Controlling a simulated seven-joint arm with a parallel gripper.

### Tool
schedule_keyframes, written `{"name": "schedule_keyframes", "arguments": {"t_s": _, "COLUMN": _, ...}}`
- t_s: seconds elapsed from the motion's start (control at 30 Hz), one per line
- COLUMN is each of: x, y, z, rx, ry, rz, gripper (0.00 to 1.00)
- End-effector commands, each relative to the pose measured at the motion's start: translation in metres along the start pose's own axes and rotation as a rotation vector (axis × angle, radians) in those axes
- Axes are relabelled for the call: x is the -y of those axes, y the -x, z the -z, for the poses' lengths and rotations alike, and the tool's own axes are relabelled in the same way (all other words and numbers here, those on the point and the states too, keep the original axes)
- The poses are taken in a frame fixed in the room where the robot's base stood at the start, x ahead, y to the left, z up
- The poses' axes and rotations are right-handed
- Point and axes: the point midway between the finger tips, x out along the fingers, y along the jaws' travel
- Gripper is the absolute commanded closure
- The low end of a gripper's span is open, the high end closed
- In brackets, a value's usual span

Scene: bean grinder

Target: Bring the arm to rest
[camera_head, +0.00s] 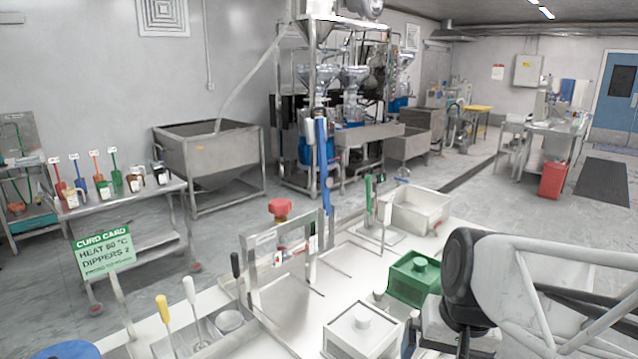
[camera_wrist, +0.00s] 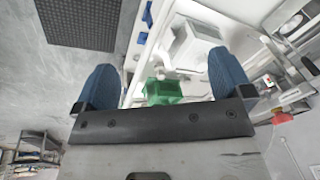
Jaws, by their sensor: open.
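In the wrist view my gripper (camera_wrist: 163,83) has its two blue fingers wide apart, with nothing held between them. Beyond the fingers, a green lidded box (camera_wrist: 163,91) and a white lidded box (camera_wrist: 192,45) show in the background, apart from the fingers. In the head view my arm reaches in from the right, above the right part of the white worktop. The gripper's fingers cannot be made out there. The green box (camera_head: 412,281) stands just left of my arm's dark joint, and the white box (camera_head: 362,332) stands nearer the front.
A white tray (camera_head: 418,212) is at the worktop's back. A green curd card (camera_head: 104,252) and upright-handled tools (camera_head: 190,292) are at the left. A steel vat (camera_head: 210,150) and machinery stand behind. Open floor lies beyond.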

Motion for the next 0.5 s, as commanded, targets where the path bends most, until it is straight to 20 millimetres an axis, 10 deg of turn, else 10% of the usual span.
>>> {"name": "schedule_keyframes", "arguments": {"t_s": 0.5, "x": -0.011, "y": 0.012, "z": -0.041, "rx": -0.085, "ry": 0.213, "rz": -0.112, "gripper": 0.02}}
